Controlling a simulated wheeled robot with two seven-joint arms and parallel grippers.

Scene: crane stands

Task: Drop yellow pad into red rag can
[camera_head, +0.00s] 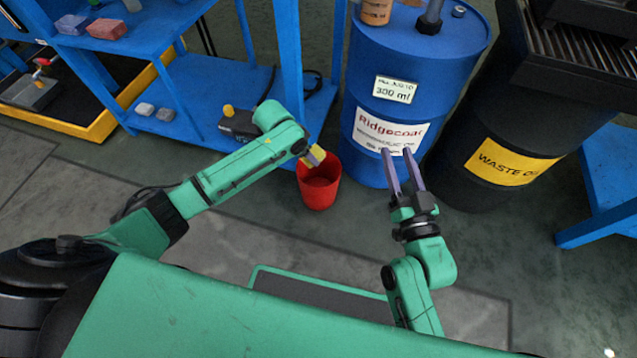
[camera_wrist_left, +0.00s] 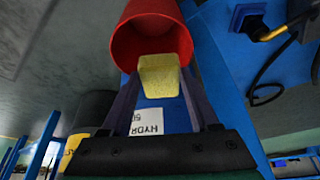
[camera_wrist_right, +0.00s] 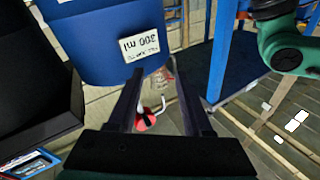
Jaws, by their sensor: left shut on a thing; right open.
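The red rag can (camera_head: 318,190) stands open on the floor in front of the blue drum and beside the blue shelf. My left gripper (camera_head: 316,158) is over the can's rim, shut on the yellow pad (camera_head: 315,152). In the left wrist view the yellow pad (camera_wrist_left: 159,76) is between the fingers, and the red can's mouth (camera_wrist_left: 150,40) lies just beyond it. I cannot tell whether the pad is inside the rim. My right gripper (camera_head: 396,155) is open and empty, in front of the blue drum, to the right of the can.
The blue drum (camera_head: 455,60) with a Ridgecoat label stands behind the can. A black waste-oil barrel (camera_head: 450,150) is to its right. A blue shelf (camera_head: 190,95) holding pads and a dark box is at the left. Open floor lies in front of the can.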

